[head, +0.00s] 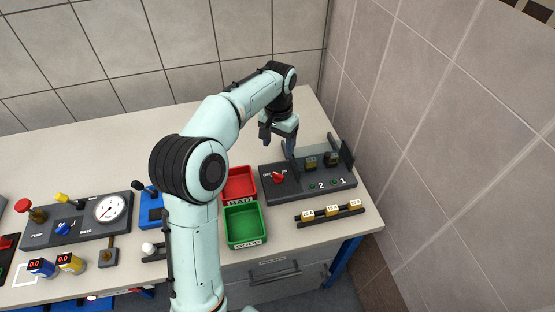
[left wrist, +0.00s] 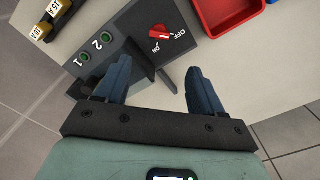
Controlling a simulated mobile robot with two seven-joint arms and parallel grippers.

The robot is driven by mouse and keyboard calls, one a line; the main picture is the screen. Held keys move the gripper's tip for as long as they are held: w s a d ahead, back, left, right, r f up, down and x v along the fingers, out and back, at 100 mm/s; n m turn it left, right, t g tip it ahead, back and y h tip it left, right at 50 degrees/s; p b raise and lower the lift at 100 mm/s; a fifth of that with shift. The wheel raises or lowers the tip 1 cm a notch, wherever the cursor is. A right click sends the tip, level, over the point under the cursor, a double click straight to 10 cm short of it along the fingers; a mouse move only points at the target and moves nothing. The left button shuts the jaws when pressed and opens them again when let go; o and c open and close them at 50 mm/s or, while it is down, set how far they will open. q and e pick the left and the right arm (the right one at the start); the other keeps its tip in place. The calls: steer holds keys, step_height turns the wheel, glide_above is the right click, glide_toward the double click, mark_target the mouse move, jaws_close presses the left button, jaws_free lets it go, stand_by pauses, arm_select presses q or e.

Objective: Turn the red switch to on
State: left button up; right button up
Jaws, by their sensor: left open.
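The red switch (head: 278,177) is a knob on the left part of a dark grey panel box (head: 268,192) at the right of the table. In the left wrist view the red switch (left wrist: 161,32) shows with an OFF label on its right and an ON label below it. I cannot tell for sure which label it points to. My left gripper (head: 278,141) is behind and above the box. In the left wrist view the left gripper (left wrist: 158,68) is open and empty, its two blue fingers apart, and the switch lies beyond their tips, untouched. My right gripper is not seen.
A fuse rack (head: 329,213) lies in front. A tiled wall closes off the right. The table behind is clear.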

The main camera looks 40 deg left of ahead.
mark_target(278, 175)
arm_select(q)
step_height(278, 175, down, 12)
steer(key=shift+s+d+r+b, duration=0.1)
steer(key=shift+s+d+b, duration=0.05)
steer(key=shift+b, duration=0.6)
steer(key=shift+f, duration=0.75)
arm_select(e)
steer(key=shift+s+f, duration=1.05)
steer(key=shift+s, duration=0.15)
arm_select(q)
steer(key=shift+c, duration=0.3)
steer(key=c, duration=1)
